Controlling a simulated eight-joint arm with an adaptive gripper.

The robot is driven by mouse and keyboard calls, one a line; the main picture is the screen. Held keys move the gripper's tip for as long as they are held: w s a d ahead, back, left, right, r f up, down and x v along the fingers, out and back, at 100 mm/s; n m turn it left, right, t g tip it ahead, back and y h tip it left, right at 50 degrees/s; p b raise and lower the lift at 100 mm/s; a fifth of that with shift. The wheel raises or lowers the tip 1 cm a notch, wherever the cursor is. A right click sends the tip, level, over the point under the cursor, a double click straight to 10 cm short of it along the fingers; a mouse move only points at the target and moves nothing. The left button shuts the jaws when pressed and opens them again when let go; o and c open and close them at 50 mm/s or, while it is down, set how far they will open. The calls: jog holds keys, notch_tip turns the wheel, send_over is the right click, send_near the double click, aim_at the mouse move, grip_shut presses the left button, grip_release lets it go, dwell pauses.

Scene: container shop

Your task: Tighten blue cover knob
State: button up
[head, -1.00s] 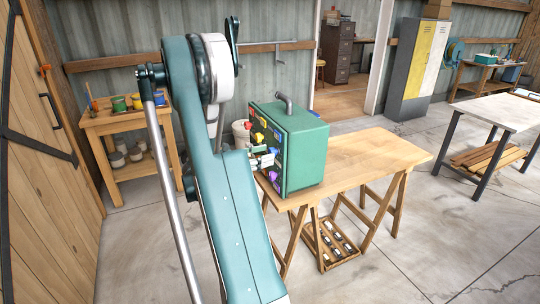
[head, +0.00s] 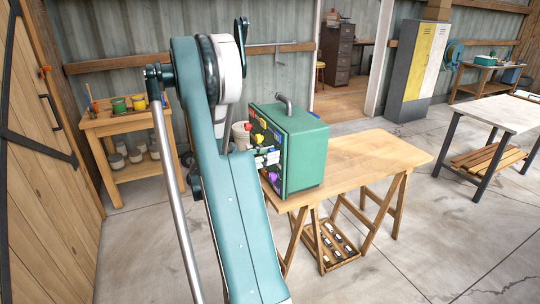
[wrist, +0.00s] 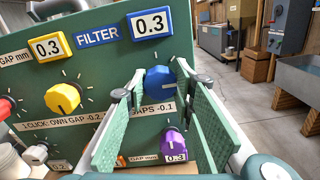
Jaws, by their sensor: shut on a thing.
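The green cabinet (head: 308,160) stands on the wooden table, its control panel (wrist: 95,80) facing left in the head view. The blue knob (wrist: 160,82) is on the panel in the wrist view, below the white 0.3 tile with a blue frame (wrist: 150,23). My gripper (wrist: 160,77) has one pad on each side of the blue knob and is shut on it. The left finger hides part of the panel's printed text. The yellow knob (wrist: 64,97) is to the left and the purple knob (wrist: 172,142) is below. In the head view the gripper is small beside the panel.
A red knob (wrist: 5,107) is at the panel's left edge. The purple knob is close below the fingers. The wooden table (head: 375,155) is clear right of the cabinet. A white bucket (head: 241,135) is behind the panel side, and a side table with paint cans (head: 125,120) is at left.

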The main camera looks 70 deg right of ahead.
jog(key=shift+m, duration=0.5)
jog(key=m, duration=0.3)
jog(key=shift+m+b, duration=0.4)
jog(key=shift+m, duration=2.1)
jog(key=o, duration=0.9)
jog(key=shift+w+a, duration=0.1)
jog(key=shift+v, duration=5.9)
